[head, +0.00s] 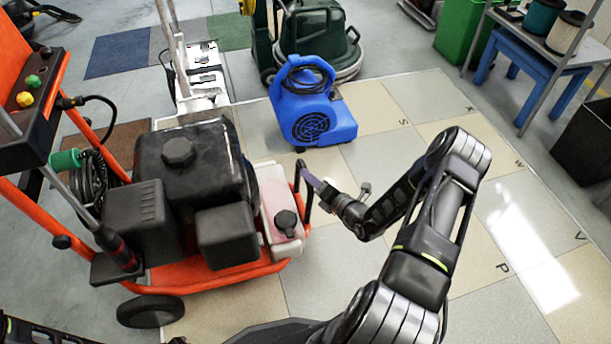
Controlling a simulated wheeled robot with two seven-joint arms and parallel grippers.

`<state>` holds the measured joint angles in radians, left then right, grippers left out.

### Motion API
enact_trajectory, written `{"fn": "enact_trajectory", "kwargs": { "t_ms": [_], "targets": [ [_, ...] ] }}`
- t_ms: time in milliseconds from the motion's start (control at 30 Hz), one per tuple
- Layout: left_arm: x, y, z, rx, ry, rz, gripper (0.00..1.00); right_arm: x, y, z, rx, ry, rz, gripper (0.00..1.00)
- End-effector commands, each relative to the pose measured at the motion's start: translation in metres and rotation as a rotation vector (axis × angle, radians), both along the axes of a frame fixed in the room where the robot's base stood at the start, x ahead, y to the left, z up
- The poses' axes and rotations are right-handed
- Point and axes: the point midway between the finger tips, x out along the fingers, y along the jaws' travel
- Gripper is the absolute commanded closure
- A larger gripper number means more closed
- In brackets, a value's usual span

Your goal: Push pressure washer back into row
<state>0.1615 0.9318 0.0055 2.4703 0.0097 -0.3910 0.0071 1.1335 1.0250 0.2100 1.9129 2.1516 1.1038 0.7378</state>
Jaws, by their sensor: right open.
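The pressure washer (178,160) is an orange wheeled frame with a black engine, a red-and-white tank and a control panel with yellow and green knobs. It stands upright at the left of the head view, its black wheel on the tiled floor. My right gripper (308,177) is open at the washer's right end, close to the black upright bar beside the tank. I cannot tell whether it touches the bar. My left gripper is out of view; only a bit of my left arm shows at the bottom left corner.
A blue air blower (311,113) stands on the tiles behind my right gripper. A white machine (204,78) and a dark green floor machine (318,40) stand further back. A blue bench (545,75) and a black bin (586,140) are at the right. Lettered tiles at centre right are clear.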

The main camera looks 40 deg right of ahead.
Motion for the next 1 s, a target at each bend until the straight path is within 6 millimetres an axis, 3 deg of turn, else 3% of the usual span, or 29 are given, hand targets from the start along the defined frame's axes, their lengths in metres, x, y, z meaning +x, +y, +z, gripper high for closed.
{"fn": "enact_trajectory", "kwargs": {
  "t_ms": [233,567,1000],
  "targets": [
    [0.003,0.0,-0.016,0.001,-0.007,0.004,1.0,0.032,0.001,-0.009,0.0,0.0,0.001,0.59],
    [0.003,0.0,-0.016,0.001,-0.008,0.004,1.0,0.036,0.0,-0.008,0.001,0.001,0.001,0.59],
    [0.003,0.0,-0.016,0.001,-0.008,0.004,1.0,0.036,0.0,-0.008,0.001,0.001,0.001,0.94]
  ]
}}
